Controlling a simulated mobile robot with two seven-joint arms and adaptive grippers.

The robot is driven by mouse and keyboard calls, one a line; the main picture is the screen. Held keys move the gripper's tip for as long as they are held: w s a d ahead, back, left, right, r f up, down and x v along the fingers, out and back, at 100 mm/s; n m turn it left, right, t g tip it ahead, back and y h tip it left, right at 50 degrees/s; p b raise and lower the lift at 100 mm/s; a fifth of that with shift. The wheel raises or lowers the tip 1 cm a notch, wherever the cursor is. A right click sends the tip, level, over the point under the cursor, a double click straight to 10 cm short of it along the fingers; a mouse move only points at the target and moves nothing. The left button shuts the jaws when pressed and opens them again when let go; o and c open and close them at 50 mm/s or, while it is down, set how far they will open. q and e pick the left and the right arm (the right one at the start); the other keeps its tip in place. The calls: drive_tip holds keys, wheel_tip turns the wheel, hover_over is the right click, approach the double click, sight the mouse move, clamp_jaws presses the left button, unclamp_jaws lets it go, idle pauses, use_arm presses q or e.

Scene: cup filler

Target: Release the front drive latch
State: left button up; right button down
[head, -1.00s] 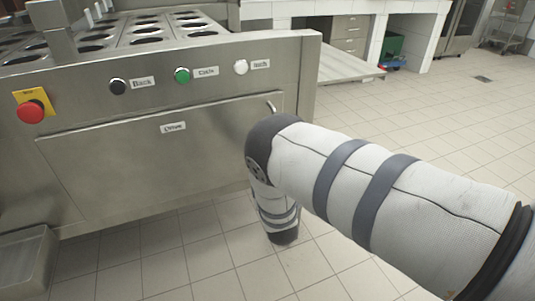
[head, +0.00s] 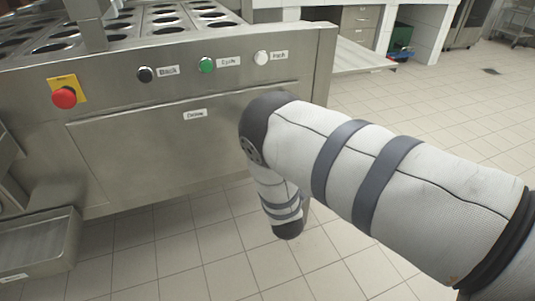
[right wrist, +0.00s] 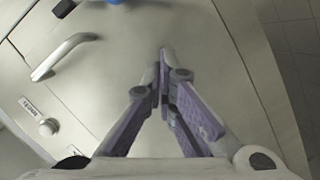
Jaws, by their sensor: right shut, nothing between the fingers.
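The steel machine has a front panel (head: 140,155) with a label (head: 195,114) that seems to read "Drive". In the right wrist view a bent metal handle (right wrist: 63,57), which may be the latch, stands out from a steel surface at upper left. My right gripper (right wrist: 162,65) is shut and empty, to the right of this handle and apart from it. In the head view my right arm covers the panel's right end, so the handle and right gripper are hidden there. My left gripper is not in view.
Above the panel are a red stop button (head: 64,97), a black button (head: 145,74), a green button (head: 206,65) and a white button (head: 261,58). A steel tray (head: 40,245) juts out at lower left. The tiled floor (head: 430,110) at right is clear.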

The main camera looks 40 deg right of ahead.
drive_tip(key=f+v, duration=0.1)
drive_tip(key=v, duration=0.5)
drive_tip(key=shift+s+d+r+p, duration=0.2)
drive_tip(key=shift+d+r+p, duration=0.1)
drive_tip(key=shift+r, duration=0.15)
